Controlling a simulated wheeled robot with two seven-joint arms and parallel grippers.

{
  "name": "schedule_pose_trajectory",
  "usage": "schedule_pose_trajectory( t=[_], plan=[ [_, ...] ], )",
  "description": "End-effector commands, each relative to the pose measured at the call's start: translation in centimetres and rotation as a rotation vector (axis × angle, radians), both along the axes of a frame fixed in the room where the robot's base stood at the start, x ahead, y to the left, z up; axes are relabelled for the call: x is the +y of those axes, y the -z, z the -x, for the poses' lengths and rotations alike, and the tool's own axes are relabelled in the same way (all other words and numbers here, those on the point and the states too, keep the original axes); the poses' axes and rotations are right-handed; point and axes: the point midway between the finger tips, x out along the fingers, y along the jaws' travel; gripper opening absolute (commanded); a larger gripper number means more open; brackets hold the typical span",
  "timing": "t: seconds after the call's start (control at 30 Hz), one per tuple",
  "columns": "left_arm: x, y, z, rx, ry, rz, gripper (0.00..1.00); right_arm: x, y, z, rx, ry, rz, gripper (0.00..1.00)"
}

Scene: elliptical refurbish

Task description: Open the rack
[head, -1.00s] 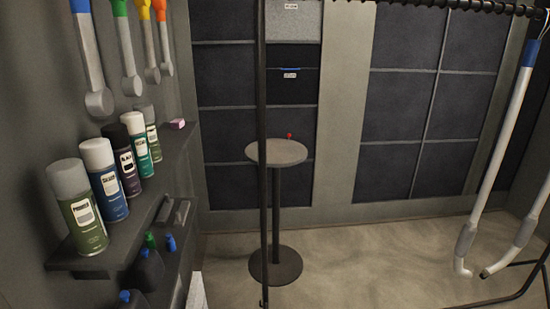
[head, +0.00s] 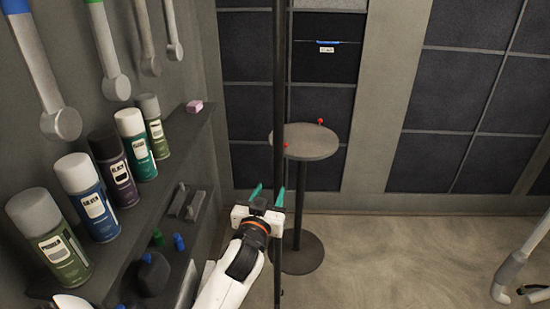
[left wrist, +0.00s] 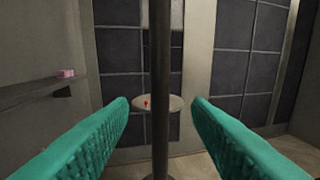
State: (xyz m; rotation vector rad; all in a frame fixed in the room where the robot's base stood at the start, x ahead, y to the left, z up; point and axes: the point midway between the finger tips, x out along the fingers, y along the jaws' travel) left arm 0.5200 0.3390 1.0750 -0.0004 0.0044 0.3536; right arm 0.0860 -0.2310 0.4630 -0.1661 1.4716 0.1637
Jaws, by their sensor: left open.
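The rack shows as a dark vertical pole (head: 279,90) in the middle of the head view, running from the top edge to near the floor. My left gripper (head: 266,194) is open, with green fingers, close to the pole's lower part. In the left wrist view the pole (left wrist: 160,60) stands upright in line with the gap between the two spread green fingers (left wrist: 160,102), touching neither. I cannot tell how far the pole is beyond the fingertips. The rack's top rail is out of the current views. My right gripper is not in view.
A round table (head: 312,140) with small red balls stands behind the pole. The wall shelf (head: 140,215) at left holds several spray cans, with tools hanging above. A white tube (head: 515,265) is at the right edge.

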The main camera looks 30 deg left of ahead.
Motion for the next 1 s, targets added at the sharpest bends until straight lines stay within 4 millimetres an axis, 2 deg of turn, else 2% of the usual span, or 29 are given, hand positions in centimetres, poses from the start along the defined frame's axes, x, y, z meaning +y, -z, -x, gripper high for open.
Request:
schedule_pose_trajectory(
  t=[0.17,0.4,0.6,0.8,1.0],
  plan=[
    [0.7,-0.4,-1.9,-0.004,-0.001,-0.001,0.45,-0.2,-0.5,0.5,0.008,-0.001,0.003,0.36],
    [2.4,-0.4,-6.5,-0.002,-0.002,-0.003,0.45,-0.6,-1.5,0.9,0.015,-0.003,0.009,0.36],
    [3.6,-0.2,-9.5,-0.001,-0.001,-0.003,0.45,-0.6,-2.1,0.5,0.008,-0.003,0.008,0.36],
    [4.0,-0.1,-11.0,-0.001,0.000,0.000,0.45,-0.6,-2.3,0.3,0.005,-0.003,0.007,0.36],
    [4.1,0.0,-11.1,-0.002,0.000,-0.001,0.45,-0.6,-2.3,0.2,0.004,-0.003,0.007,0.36]
  ],
)
